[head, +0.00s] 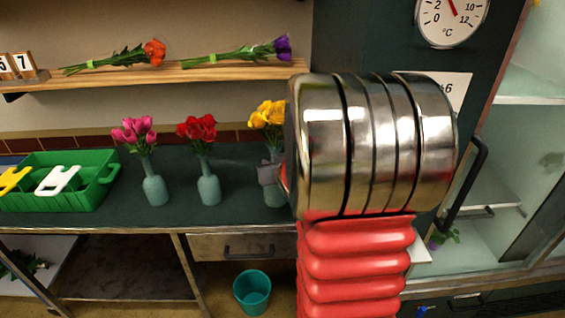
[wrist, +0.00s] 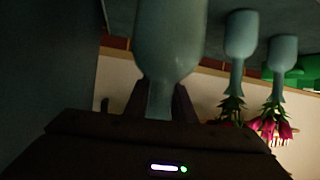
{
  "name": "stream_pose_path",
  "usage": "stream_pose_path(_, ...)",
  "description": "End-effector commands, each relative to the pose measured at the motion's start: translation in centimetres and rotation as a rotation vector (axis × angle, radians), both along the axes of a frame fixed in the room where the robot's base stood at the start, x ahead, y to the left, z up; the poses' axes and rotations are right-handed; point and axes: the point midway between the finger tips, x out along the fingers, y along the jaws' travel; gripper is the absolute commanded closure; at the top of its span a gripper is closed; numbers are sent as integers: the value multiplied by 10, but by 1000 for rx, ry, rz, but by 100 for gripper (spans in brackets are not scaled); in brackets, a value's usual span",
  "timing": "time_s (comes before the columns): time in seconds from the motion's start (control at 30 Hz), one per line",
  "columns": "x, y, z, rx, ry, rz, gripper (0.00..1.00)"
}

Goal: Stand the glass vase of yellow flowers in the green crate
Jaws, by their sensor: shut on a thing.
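The glass vase of yellow flowers (head: 275,190) is upright at the counter, right of two similar vases. I cannot tell whether its base touches the counter. My gripper (head: 268,172) is shut on its neck, just below the yellow flowers; my arm hides the vase's right edge. In the wrist view the vase body (wrist: 170,40) fills the top middle, with its neck between the fingers of my gripper (wrist: 158,100); its flowers are hidden there. The green crate (head: 75,197) stands at the counter's left end, with a yellow piece and a white piece in it.
A vase of pink flowers (head: 155,188) and a vase of red flowers (head: 209,187) stand between the held vase and the crate. A wooden shelf (head: 200,74) with loose flowers hangs above. A teal bin (head: 252,291) is below. The counter front between the vases is clear.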

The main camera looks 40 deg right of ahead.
Motion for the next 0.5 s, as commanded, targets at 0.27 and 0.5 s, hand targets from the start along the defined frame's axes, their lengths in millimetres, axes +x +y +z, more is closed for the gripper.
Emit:
stream_pose_path(0.27,29,55,-6,1,-6,67,100)
stream_pose_path(0.5,55,123,-15,2,-5,151,100)
